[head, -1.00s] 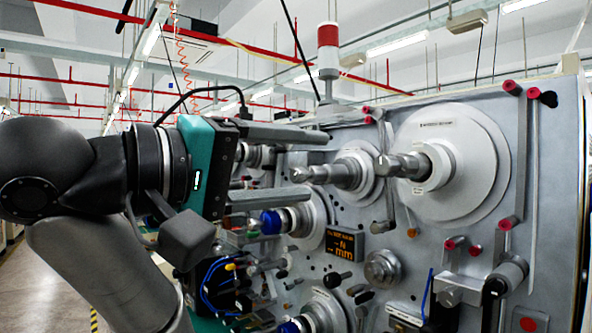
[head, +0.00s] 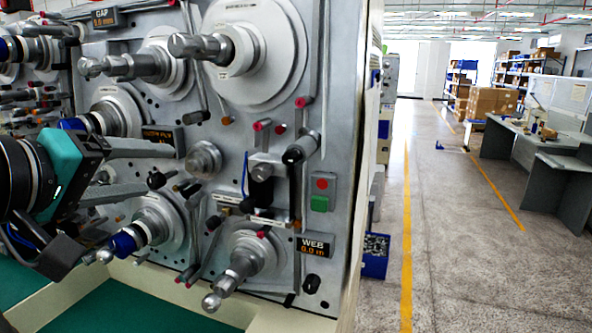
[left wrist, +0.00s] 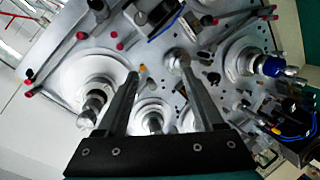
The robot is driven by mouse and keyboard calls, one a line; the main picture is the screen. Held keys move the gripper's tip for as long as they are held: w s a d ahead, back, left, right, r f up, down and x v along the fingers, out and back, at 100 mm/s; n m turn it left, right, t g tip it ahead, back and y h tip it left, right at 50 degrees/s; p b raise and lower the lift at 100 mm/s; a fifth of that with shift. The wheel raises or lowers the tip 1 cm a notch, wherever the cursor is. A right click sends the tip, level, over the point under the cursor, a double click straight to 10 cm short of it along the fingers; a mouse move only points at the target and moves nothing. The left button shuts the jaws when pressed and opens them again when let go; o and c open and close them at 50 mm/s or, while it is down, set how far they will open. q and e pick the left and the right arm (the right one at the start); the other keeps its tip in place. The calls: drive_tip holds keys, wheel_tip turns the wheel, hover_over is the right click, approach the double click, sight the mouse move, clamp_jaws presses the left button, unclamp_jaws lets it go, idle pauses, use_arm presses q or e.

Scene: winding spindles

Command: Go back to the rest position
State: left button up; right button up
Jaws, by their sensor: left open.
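My left gripper (head: 160,168) is open and empty in the head view, at the left, in front of the winding machine's grey panel (head: 225,130). Its two fingers are apart, with nothing between them that they touch. In the left wrist view the open fingers (left wrist: 158,85) point at the same panel with its spindles. A large white disc with a spindle (head: 270,60) is at the top of the panel. Lower spindles stick out, one with a blue collar (head: 122,242) and one at the bottom (head: 235,275). My right gripper is in no view.
A WEB display (head: 315,246) and a box with red and green buttons (head: 320,193) sit near the panel's right edge. A yellow-lined floor aisle (head: 440,220) lies open to the right. Grey desks (head: 540,150) and cardboard boxes (head: 490,102) stand beyond.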

use_arm(q)
wheel_tip(320, 180, down, 25)
drive_tip(key=s+d+m+g+y, duration=0.2)
drive_tip(key=s+m+g, duration=0.1)
drive_tip(key=m+g, duration=0.15)
drive_tip(key=s+d+f+m+g+y, duration=0.15)
drive_tip(key=s+f+m+g, duration=0.4)
drive_tip(key=s+f, duration=1.25)
wheel_tip(320, 180, down, 32)
drive_tip(key=s+g+b, duration=0.2)
drive_tip(key=b, duration=0.7)
drive_tip(key=s+a+f+b, duration=0.1)
drive_tip(key=s+f+b, duration=0.3)
drive_tip(key=s+f, duration=0.3)
drive_tip(key=s+a+f+g+b, duration=0.1)
drive_tip(key=s+f+b, duration=0.3)
drive_tip(key=f, duration=1)
drive_tip(key=s+a, duration=0.1)
drive_tip(key=s, duration=0.2)
drive_tip(key=shift+s+f+y+b, duration=0.3)
drive_tip(key=shift+s+y, duration=0.05)
drive_tip(key=shift+s, duration=0.05)
